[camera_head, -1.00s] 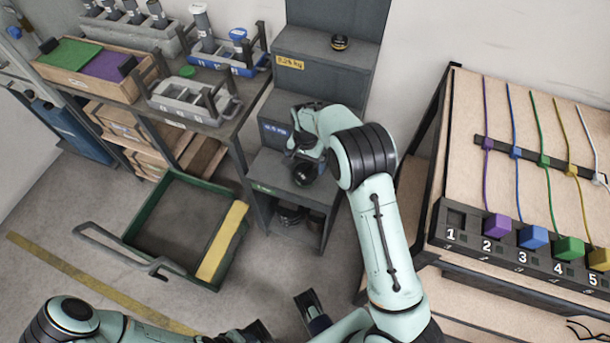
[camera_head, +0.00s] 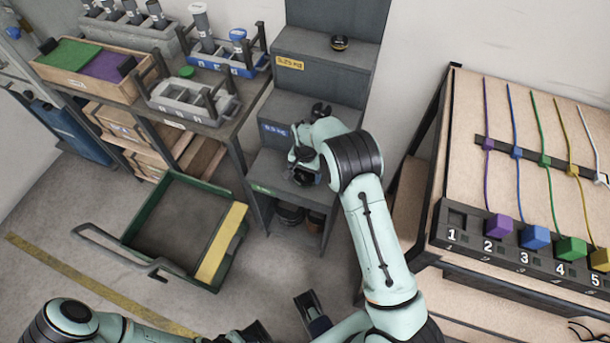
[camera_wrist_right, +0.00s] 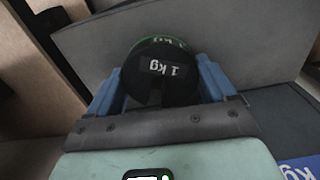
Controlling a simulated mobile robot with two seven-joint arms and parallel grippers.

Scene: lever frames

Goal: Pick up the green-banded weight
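The green-banded weight (camera_wrist_right: 160,72) is a black cylinder marked 1 kg with a green rim, in the right wrist view. It stands on the lowest step of the grey stand, in front of a grey riser. My right gripper (camera_wrist_right: 165,88) has its blue fingers apart, one on each side of the weight; I see no clear grip on it. In the head view my right gripper (camera_head: 305,172) is over that step and mostly hides the weight. My left gripper (camera_head: 284,319) is open and empty at the bottom edge.
Black weights sit on the top step (camera_head: 339,42) and the middle step (camera_head: 321,108). A green tray cart (camera_head: 150,210) stands on the floor at left. A bench with racks (camera_head: 195,105) is behind it. A numbered cable board (camera_head: 520,240) stands at right.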

